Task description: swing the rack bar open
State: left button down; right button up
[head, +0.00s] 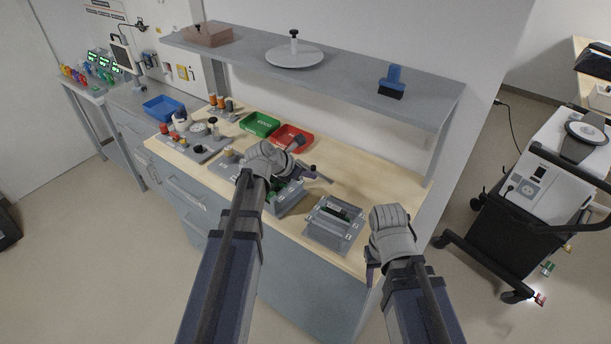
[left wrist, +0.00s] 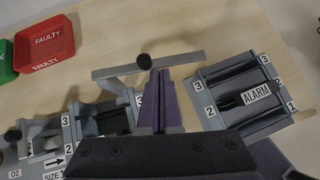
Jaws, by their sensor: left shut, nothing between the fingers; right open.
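The grey rack bar with a dark knob (left wrist: 145,62) shows in the left wrist view, its flat length (left wrist: 185,60) lying across bare wood behind the slotted rack (left wrist: 104,118). In the head view the bar (head: 325,179) is small and partly hidden by my left gripper (head: 308,171). That gripper's purple fingers (left wrist: 159,78) are shut and empty, with their tips close to the knob; I cannot tell whether they touch. The rack (head: 287,203) is partly covered by my left arm. My right gripper (head: 370,276) is open and empty, beyond the bench's front right edge.
A module labelled ALARM (left wrist: 256,95) stands right of the rack; it also shows in the head view (head: 335,222). Red (head: 292,138) and green (head: 260,124) bins stand behind. A shelf (head: 345,75) overhangs the bench. Wood right of the bins is clear.

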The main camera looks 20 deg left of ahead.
pick_arm(q)
jog(key=shift+w+d, duration=0.25)
jog(key=shift+w, duration=0.05)
jog(key=shift+s, duration=0.15)
jog(key=s+a+r+p, duration=0.4)
jog(key=s+r+p, duration=0.3)
jog(key=s, duration=0.3)
jog(key=shift+a, duration=0.15)
jog(key=s+d+f+m+g+y, duration=0.2)
jog(key=s+d+m, duration=0.3)
jog(key=m, duration=0.6)
jog(key=s+d+f+m+g+y, duration=0.2)
jog(key=s+d+m, duration=0.3)
jog(key=m, duration=0.6)
jog(key=s+d+f+m+g+y+b, duration=0.1)
jog(key=s+d+m, duration=0.4)
jog(key=m, duration=0.6)
notch_tip(320, 180, down, 2)
jog(key=d+g+y, duration=0.1)
jog(key=g, duration=0.1)
jog(key=shift+s+d+f+g, duration=0.25)
jog(key=shift+s+g, duration=0.15)
